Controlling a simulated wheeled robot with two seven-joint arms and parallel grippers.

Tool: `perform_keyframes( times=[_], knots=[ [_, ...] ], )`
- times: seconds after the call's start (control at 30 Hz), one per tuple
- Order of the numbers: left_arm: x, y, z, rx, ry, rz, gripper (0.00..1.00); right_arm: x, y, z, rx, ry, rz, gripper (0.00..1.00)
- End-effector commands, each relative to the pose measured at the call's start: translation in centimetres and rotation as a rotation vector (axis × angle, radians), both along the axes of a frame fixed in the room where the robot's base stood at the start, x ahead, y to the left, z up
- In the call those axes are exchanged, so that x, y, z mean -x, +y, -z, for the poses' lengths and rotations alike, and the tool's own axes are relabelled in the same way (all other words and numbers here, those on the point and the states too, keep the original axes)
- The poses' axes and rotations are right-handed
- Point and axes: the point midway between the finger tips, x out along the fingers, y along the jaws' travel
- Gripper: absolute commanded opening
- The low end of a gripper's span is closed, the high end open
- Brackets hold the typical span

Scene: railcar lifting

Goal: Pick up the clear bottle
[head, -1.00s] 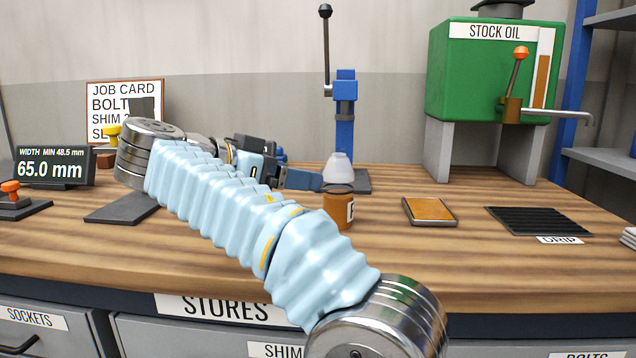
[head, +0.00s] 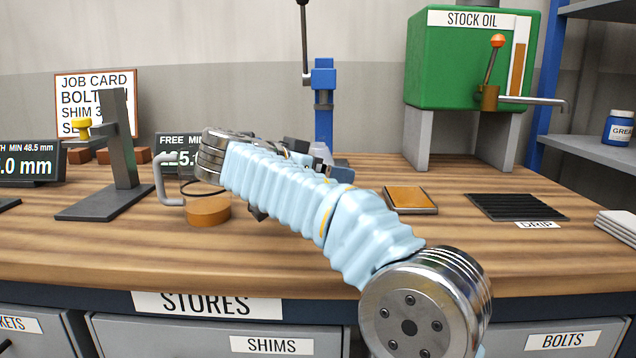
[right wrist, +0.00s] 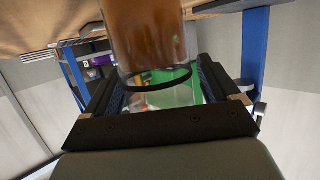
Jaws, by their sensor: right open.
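The bottle (right wrist: 148,35) shows in the right wrist view, upside down in the picture, with a brown lower body, a dark ring and a clear upper part. My right gripper (right wrist: 165,92) is open, with a finger on each side of the clear part near the dark ring. I cannot tell whether either finger touches it. My left gripper is not in view.
A blue press (head: 324,110) stands behind my right arm. An orange-topped pad (head: 410,198) and the drip tray (head: 515,206) lie to the right.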

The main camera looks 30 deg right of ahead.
Motion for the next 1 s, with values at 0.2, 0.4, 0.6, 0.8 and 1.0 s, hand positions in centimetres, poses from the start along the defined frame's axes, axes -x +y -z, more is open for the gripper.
perform_keyframes(
  times=[0.2, 0.4, 0.6, 0.8, 1.0],
  knots=[
    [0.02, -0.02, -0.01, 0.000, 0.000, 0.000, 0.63, -0.08, -0.36, 0.13, 0.000, 0.000, 0.000, 0.89],
    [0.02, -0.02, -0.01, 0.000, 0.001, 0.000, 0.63, -0.07, -0.34, 0.13, 0.000, 0.000, 0.000, 0.66],
    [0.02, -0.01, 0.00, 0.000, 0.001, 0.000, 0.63, -0.07, -0.33, 0.12, 0.000, 0.000, 0.000, 0.35],
    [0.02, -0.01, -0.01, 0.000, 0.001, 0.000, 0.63, -0.07, -0.33, 0.08, 0.000, -0.001, 0.000, 0.21],
    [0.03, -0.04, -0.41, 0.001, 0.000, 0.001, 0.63, -0.05, -0.55, -0.43, 0.000, -0.002, 0.001, 0.21]
  ],
)
